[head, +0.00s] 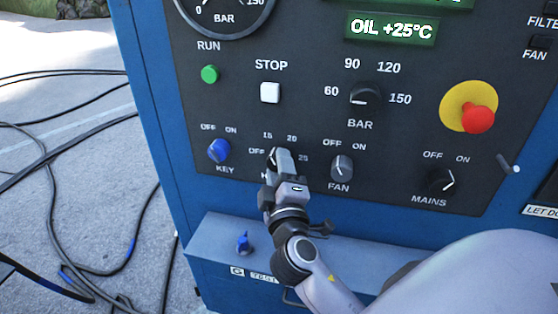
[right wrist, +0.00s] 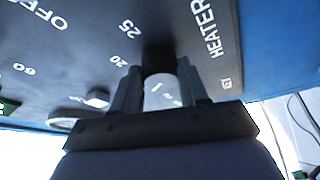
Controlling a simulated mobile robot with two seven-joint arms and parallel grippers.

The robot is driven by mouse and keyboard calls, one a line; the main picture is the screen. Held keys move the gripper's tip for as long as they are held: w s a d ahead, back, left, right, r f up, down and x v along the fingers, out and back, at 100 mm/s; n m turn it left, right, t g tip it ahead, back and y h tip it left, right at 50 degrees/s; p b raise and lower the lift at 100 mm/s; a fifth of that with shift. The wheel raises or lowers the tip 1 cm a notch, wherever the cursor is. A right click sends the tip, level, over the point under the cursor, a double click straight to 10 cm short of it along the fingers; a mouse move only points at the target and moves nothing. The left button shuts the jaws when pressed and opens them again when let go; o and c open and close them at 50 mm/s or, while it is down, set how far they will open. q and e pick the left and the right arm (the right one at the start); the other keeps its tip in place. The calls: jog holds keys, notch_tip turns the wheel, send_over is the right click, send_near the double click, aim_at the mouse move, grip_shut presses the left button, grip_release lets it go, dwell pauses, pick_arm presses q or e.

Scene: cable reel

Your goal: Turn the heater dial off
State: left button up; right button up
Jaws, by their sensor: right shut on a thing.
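The heater dial (right wrist: 161,90) sits between the two fingers of my right gripper (head: 282,160) on the dark control panel (head: 230,112). The fingers are shut on the dial. In the head view the gripper covers most of the dial and its HEATER label. The marks OFF, 15, 20 and 25 show around it. In the right wrist view a line shows on the dial's light grey face, but I cannot tell which mark it points to. My left gripper is not in view.
The FAN knob (head: 342,168) is close to the right of my gripper, and the blue KEY switch (head: 219,151) is to the left. The MAINS knob (head: 441,181) and red emergency button (head: 478,119) are farther right. A blue ledge (head: 215,240) juts out below.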

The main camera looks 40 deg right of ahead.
jog(key=shift+d+r, duration=0.1)
dwell(0.4)
jog(key=o, duration=1.1)
jog(key=shift+c, duration=0.2)
